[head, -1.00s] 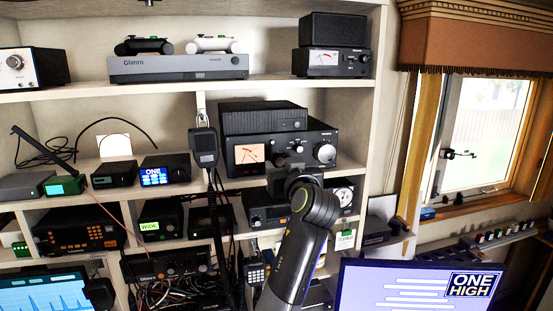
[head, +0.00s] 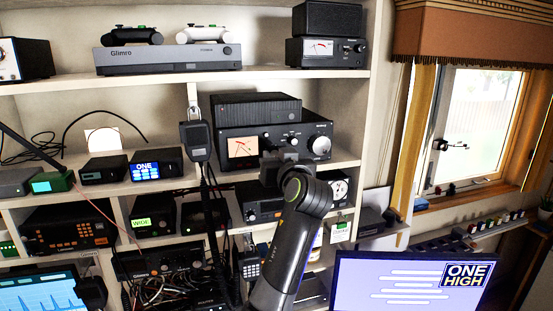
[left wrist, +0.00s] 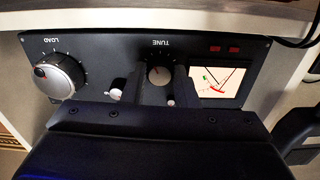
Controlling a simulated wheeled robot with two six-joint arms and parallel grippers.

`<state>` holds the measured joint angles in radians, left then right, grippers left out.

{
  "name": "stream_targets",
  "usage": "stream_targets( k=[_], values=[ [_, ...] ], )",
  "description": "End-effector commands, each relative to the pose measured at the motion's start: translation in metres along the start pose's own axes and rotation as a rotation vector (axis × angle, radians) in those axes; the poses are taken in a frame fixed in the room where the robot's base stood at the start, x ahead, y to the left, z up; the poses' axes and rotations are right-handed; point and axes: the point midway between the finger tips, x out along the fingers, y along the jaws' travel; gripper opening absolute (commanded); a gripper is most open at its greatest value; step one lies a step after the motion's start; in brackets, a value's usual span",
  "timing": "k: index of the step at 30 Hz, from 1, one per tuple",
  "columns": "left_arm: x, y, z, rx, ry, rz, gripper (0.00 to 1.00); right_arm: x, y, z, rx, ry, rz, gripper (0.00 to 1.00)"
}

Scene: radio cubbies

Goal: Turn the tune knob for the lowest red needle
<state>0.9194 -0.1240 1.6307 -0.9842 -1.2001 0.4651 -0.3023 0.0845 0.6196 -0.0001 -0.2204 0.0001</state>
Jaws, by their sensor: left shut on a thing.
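The black radio unit (head: 332,130) stands on the middle shelf, with a lit meter (head: 243,148) at its left. In the left wrist view the unit appears upside down. The tune knob (left wrist: 161,75), under the label TUNE, sits between the two dark fingers of my left gripper (left wrist: 160,88), which is shut on it. The lit meter (left wrist: 212,88) beside it shows a slanted needle, a red arc and a small green mark. In the head view my left gripper (head: 285,160) is at the unit's front and hides the tune knob.
The large load knob (head: 319,147) is on the unit's right; it also shows in the left wrist view (left wrist: 58,76). Smaller knobs sit beside the tune knob. A hand microphone (head: 196,140) hangs at left. A monitor (head: 400,285) reads ONE HIGH below.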

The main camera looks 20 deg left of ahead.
Motion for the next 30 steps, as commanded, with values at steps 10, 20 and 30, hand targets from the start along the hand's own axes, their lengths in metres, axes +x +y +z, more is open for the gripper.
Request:
stream_targets(
  k=[10, 20, 30],
  values=[
    [0.0000, -0.0006, -0.0001, 0.313, 0.000, 0.000, 0.03, 0.0010, -0.0072, -0.0021, 0.003, 0.003, -0.009, 0.00],
    [0.0000, -0.0006, 0.0000, 0.398, -0.001, 0.000, 0.03, 0.0009, -0.0075, -0.0023, 0.003, 0.003, -0.009, 0.00],
    [0.0000, -0.0006, 0.0000, 0.396, 0.000, 0.000, 0.48, 0.0009, -0.0039, -0.0025, 0.001, 0.004, -0.005, 0.00]
  ],
)
